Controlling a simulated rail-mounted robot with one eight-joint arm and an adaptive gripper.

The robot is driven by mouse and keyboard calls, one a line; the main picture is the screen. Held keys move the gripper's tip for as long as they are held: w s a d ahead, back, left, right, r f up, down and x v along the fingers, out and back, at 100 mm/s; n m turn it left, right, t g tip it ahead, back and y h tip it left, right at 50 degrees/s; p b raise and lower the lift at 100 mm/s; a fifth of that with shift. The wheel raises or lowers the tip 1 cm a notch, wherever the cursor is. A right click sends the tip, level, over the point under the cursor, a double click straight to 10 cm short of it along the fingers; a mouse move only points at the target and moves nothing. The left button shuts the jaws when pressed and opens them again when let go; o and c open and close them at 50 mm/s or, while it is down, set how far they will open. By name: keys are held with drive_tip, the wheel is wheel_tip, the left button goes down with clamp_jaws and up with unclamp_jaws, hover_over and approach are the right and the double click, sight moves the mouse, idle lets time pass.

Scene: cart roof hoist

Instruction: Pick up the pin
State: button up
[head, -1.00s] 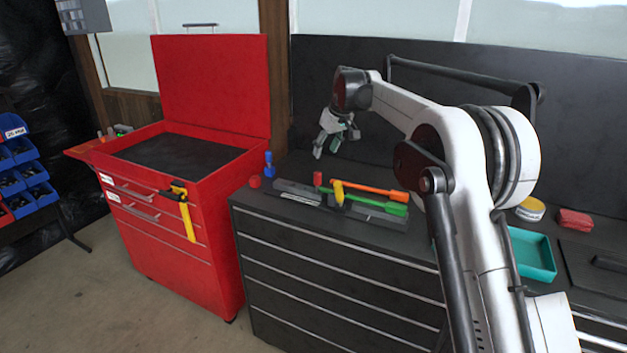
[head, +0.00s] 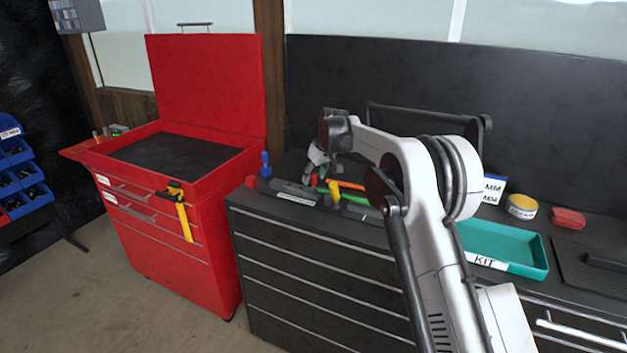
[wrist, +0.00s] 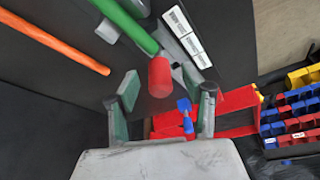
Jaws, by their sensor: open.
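I cannot tell for sure which item is the pin. An upright blue piece (head: 266,164) stands at the left end of the dark cabinet top; in the wrist view a blue piece (wrist: 186,118) shows beyond the fingers. A red cylinder (wrist: 160,77) shows between the fingertips in the wrist view, at the end of a green bar (wrist: 126,24); whether they join is unclear. My gripper (head: 318,166) is open and empty above the coloured tools; it also shows in the wrist view (wrist: 161,88). In the head view it partly hides the tools.
An orange rod (wrist: 55,42) lies beside the green bar. A red knob-like piece (head: 252,182) sits by the blue one. A teal KIT tray (head: 541,262), a yellow-lidded tin (head: 522,206) and a red block (head: 568,218) are to the right. The red chest (head: 190,245) stands open at left.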

drive_tip(key=shift+w+a+f, duration=0.1)
drive_tip(key=shift+w+f, duration=0.05)
drive_tip(key=shift+f, duration=0.25)
clamp_jaws()
drive_tip(key=shift+r, duration=0.15)
drive_tip(key=shift+r, duration=0.55)
drive_tip(key=r, duration=0.1)
drive_tip(key=r+b, duration=0.1)
drive_tip(key=r, duration=0.1)
drive_tip(key=shift+s+a, duration=0.2)
drive_tip(key=shift+s, duration=0.15)
drive_tip(key=s+a+r+b, duration=0.1)
drive_tip(key=s+a+r, duration=0.4)
drive_tip(key=s, duration=0.4)
drive_tip(key=shift+s+a+r, duration=0.15)
drive_tip(key=shift+a+r, duration=0.2)
drive_tip(key=shift+r, duration=0.5)
